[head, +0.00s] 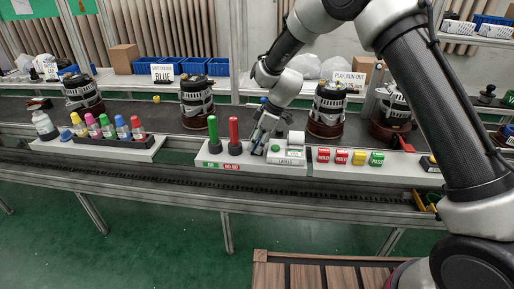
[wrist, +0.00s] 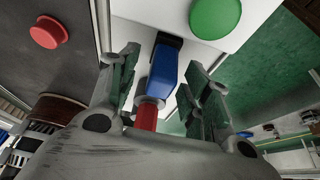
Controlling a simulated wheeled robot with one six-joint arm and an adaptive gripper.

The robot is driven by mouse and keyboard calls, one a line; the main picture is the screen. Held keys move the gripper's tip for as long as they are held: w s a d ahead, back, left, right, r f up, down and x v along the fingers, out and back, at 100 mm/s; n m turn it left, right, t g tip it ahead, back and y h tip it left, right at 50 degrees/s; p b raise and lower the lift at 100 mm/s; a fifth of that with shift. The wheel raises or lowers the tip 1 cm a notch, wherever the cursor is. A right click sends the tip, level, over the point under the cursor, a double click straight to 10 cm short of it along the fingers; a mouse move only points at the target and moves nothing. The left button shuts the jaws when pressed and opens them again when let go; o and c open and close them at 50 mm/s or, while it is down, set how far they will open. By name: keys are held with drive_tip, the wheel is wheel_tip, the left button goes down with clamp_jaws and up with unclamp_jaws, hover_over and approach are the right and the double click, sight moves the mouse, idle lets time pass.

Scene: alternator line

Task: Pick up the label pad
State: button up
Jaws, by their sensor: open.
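In the head view, a white block marked LABELS (head: 289,156) stands on the white tray right of the middle. A white item with a green spot (head: 275,149) lies at its left, and a small white piece (head: 296,138) stands on top; which is the label pad I cannot tell for sure. My gripper (head: 261,142) is low over the tray, just left of the block, pointing down. In the wrist view its jaws (wrist: 160,88) are apart, with a blue item (wrist: 163,70) with a dark end showing between them. Contact cannot be told. A green disc (wrist: 215,17) is beyond them.
Green (head: 213,132) and red (head: 234,135) upright handles stand close left of my gripper. Red, yellow and green blocks (head: 340,157) sit to the right. An alternator (head: 328,105) stands behind on the dark conveyor. A holder with coloured bottles (head: 105,138) is farther left.

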clamp_jaws()
drive_tip(key=shift+r, duration=0.1)
wheel_tip(320, 180, up, 10)
drive_tip(key=shift+f, duration=0.1)
drive_tip(key=c, duration=0.7)
unclamp_jaws()
drive_tip(key=shift+c, duration=1.2)
